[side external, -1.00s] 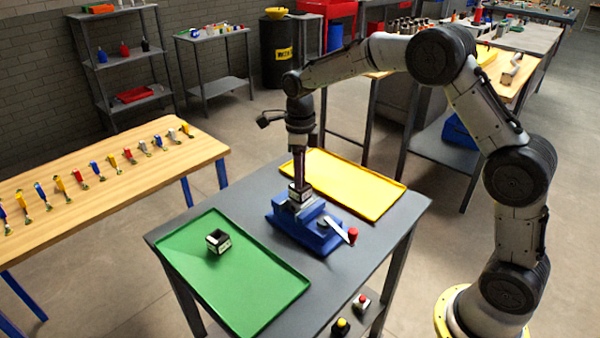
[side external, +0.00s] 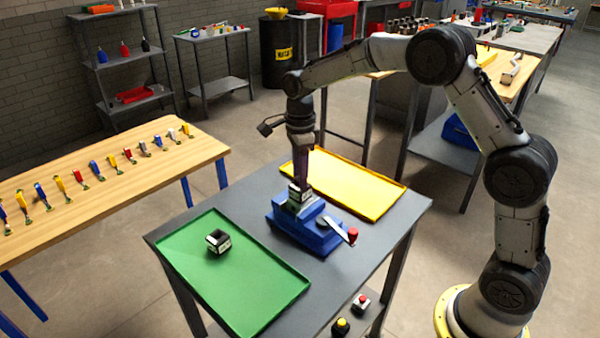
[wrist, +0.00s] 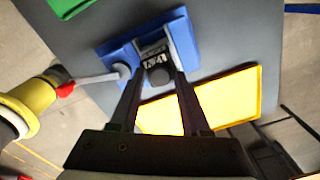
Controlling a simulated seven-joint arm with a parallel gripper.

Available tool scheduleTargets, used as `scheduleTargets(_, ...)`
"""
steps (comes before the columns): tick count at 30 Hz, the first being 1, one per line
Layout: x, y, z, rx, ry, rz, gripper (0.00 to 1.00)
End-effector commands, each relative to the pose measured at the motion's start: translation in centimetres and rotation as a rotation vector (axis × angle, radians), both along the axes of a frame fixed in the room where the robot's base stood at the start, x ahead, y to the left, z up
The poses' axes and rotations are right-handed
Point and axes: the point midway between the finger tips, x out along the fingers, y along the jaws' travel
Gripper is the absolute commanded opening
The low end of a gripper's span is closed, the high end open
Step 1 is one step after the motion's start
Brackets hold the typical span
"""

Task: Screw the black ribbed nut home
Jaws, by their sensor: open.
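A blue vise (side external: 292,236) stands on the grey table and shows in the wrist view (wrist: 187,36). Its jaws hold a small black and white housing (wrist: 154,50) with markings. The black ribbed nut (wrist: 158,72) appears as a dark round piece at the housing, between my fingertips in the wrist view; how far it is seated I cannot tell. My gripper (wrist: 158,78) is open, pointing down over the vise, with one finger on either side of the nut. In the side view, my gripper (side external: 301,184) hides the nut. Finger contact cannot be told.
A green tray (side external: 250,300) at the left holds a similar dark, white-edged part (side external: 218,241). An empty yellow tray (side external: 345,185) lies behind the vise. The vise's lever with a red knob (side external: 352,235) sticks out to the right. Two push buttons (side external: 341,326) sit below the table top.

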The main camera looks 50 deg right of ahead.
Motion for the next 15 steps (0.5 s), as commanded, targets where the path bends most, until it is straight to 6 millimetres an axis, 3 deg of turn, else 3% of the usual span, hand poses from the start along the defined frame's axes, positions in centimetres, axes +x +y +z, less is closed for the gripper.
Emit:
scheduleTargets(6, 0.00, 0.00, 0.00, 0.000, 0.000, 0.038, 0.47)
scheduleTargets(15, 0.00, 0.00, 0.00, 0.000, 0.000, 0.375, 0.47)
